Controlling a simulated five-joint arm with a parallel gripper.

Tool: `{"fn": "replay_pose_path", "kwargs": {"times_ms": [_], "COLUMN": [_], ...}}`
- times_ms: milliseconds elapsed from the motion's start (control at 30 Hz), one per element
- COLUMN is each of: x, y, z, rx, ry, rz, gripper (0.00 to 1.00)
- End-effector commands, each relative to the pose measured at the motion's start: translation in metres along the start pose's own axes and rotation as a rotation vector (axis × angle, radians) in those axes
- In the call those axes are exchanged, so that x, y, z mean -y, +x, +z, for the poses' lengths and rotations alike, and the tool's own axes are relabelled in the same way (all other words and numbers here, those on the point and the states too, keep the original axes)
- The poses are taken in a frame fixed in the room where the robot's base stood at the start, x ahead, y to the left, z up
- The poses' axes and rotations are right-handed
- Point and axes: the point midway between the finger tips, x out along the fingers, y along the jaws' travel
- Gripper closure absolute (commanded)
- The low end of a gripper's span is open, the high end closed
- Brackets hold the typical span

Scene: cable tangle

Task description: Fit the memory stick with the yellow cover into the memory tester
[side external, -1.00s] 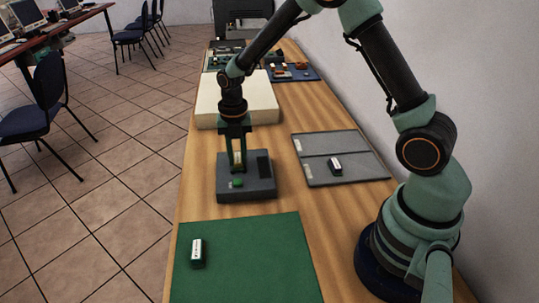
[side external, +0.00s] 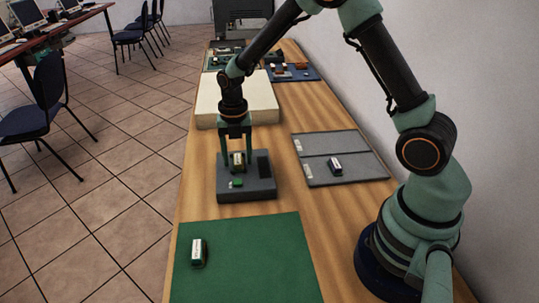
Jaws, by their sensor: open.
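The memory tester (side external: 262,190) is a dark grey block on the wooden table, with a raised dark part at its right and a small green piece (side external: 237,183) at its front. A small memory stick with a pale yellowish face (side external: 238,161) stands upright at the tester's left part. How deep it sits cannot be told. My gripper (side external: 237,151) is over the tester, pointing down and open, with its fingers apart on either side of the stick's upper end.
A dark stick with a white label (side external: 198,252) lies on the green mat (side external: 255,265) in front. Another dark stick (side external: 335,167) lies on the grey divided tray (side external: 365,168) at right. A cream block (side external: 262,100) stands behind the tester.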

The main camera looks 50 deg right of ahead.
Motion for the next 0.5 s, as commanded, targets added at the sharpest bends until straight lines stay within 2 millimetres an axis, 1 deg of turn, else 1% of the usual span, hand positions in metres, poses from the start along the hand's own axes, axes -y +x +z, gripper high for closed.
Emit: {"fn": "replay_pose_path", "kwargs": {"times_ms": [167, 400, 500], "x": [-0.001, -0.001, -0.001], "y": [-0.025, -0.075, -0.092], "z": [0.001, 0.001, 0.001], "rx": [0.003, 0.004, 0.003], "ry": [0.000, 0.000, 0.000], "rz": [0.003, 0.004, 0.003], "gripper": [0.39, 0.39, 0.39]}}
